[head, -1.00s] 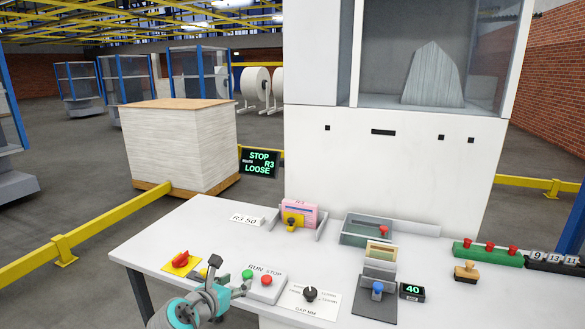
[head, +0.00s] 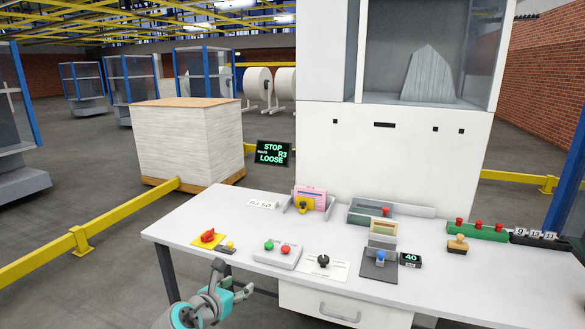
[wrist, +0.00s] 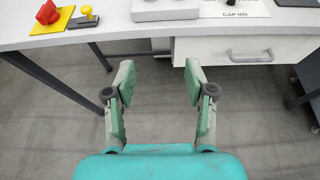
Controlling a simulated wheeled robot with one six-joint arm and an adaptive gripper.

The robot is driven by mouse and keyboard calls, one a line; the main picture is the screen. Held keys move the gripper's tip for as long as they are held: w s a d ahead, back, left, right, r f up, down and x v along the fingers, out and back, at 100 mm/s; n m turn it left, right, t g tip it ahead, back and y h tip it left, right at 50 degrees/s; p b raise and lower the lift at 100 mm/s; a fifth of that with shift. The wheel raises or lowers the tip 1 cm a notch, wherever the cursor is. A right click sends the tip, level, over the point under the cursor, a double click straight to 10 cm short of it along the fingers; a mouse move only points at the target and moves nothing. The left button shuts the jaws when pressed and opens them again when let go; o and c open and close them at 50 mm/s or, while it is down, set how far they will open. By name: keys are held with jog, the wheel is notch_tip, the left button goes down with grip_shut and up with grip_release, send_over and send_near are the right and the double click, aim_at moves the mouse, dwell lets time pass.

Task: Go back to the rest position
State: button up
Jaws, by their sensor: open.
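My gripper (wrist: 160,88) is open and empty in the wrist view, its two green-padded fingers spread wide over bare floor. It is in front of the white table's (wrist: 115,28) near edge and apart from it. In the head view my gripper (head: 238,290) shows at the bottom, left of the drawer (head: 325,305). It touches nothing that I can see.
On the table stand a red knob on a yellow plate (head: 208,238), a box with green and red buttons (head: 277,257), a gap dial (head: 323,261) and a blue-knobbed device (head: 380,262). A display (head: 273,153) reads STOP, R3, LOOSE. Yellow rails (head: 80,240) run at left.

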jog(key=s+d+f+m+y, duration=0.1)
jog(key=s+d+f+m, duration=0.1)
jog(key=s+d+f, duration=0.6)
jog(key=s+d+f+m+y, duration=0.1)
jog(key=d+f+m+y, duration=0.3)
jog(key=f, duration=0.7)
jog(key=s+d+f+m, duration=0.3)
jog(key=s+d+f, duration=0.15)
jog(key=s, duration=0.35)
jog(key=s+d+f+m, duration=0.2)
jog(key=s+d+f, duration=0.2)
jog(key=s+d, duration=0.25)
jog(key=s+d+r+m, duration=0.25)
jog(key=s+m, duration=0.25)
jog(key=s, duration=0.5)
jog(key=s+d+r+m, duration=0.1)
jog(key=s+d+m, duration=0.3)
jog(key=s, duration=0.6)
jog(key=s+d+r+m+t, duration=0.1)
jog(key=s+r+m, duration=0.5)
jog(key=s+r, duration=0.1)
jog(key=s+d+r+m+t, duration=0.1)
jog(key=s+d+r+m, duration=0.1)
jog(key=s+r+m, duration=0.3)
notch_tip(320, 180, up, 3)
jog(key=s, duration=0.3)
jog(key=shift+d+r+m+h, duration=0.15)
jog(key=shift+d+m+h, duration=0.15)
jog(key=shift+m, duration=0.1)
